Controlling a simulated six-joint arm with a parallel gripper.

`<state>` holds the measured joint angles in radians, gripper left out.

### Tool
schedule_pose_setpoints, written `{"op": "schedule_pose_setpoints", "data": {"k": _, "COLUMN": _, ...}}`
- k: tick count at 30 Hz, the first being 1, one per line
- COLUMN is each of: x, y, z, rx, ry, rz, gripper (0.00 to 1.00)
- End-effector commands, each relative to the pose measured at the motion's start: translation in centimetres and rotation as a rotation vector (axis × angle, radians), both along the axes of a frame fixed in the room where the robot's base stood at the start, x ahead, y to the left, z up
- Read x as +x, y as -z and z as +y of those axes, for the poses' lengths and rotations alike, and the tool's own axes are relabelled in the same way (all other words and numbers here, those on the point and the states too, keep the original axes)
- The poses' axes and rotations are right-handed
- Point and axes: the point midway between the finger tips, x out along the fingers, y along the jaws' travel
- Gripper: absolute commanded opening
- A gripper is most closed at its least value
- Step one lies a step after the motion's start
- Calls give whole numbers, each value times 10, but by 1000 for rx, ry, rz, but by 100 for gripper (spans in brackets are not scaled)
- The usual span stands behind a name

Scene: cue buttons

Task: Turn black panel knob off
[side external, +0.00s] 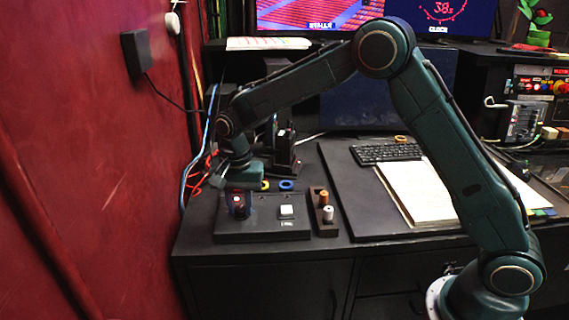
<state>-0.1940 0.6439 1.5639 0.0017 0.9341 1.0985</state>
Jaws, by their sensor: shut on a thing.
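The black panel (262,231) lies flat on the desk at the front left. My gripper (239,208) points down over the panel's left part. It is shut on the black knob there. The knob is mostly hidden between the fingers, and its turn angle cannot be told. A small reddish glow shows at the fingers.
A narrow dark holder (325,229) with a brown and a white peg stands right of the panel. A blue ring (286,185) lies behind it. A keyboard (388,153) and papers (418,193) lie further right. A red wall (90,170) and cables are close on the left.

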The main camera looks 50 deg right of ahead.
Motion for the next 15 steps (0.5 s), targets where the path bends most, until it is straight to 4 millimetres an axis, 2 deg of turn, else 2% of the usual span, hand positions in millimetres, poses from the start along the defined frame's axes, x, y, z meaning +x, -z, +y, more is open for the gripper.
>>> {"op": "schedule_pose_setpoints", "data": {"k": 8, "x": 0, "y": 0, "z": 0, "rx": 0, "ry": -48, "rz": 1, "gripper": 4}}
{"op": "schedule_pose_setpoints", "data": {"k": 15, "x": 0, "y": 0, "z": 0, "rx": 1, "ry": -173, "rz": 1, "gripper": 4}}
